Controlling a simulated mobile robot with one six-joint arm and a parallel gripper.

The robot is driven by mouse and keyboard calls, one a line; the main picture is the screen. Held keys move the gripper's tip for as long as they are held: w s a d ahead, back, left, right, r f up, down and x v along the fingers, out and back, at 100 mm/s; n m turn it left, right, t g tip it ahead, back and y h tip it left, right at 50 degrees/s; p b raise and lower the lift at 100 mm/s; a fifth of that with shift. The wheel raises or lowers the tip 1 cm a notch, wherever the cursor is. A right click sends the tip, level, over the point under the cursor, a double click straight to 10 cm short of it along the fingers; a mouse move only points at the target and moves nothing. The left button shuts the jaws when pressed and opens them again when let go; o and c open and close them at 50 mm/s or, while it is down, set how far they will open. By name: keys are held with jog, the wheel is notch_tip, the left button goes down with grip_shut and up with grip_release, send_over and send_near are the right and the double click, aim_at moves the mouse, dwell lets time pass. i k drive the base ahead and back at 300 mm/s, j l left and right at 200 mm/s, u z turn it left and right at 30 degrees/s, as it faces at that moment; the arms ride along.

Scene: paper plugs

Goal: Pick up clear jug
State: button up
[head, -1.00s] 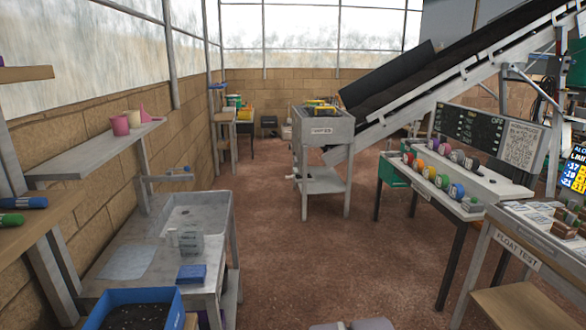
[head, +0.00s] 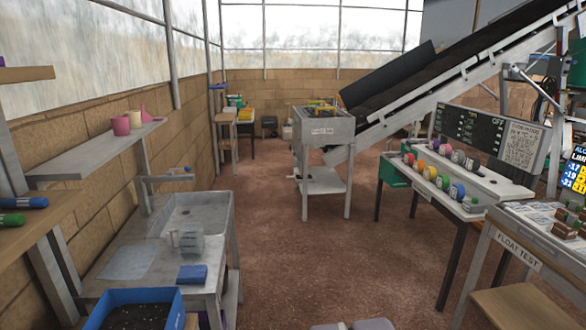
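A clear, see-through vessel that looks like the jug (head: 191,243) stands upright on the grey sink bench (head: 140,287) at the left, just in front of the basin. A paler part shows at its left side, but its fine shape is too small to tell.
A blue block (head: 193,274) lies just in front of the jug. A blue tray of dark soil (head: 134,318) is at the near left. The brown floor (head: 290,255) is clear between the benches.

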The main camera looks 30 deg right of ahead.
aim_at(190, 234)
jog(key=i+l+u, duration=0.35)
jog(key=i+l, duration=0.4)
jog(key=i, duration=0.25)
jog(key=i+l+u, duration=0.4)
jog(key=i+l, duration=0.45)
jog(key=l, duration=0.15)
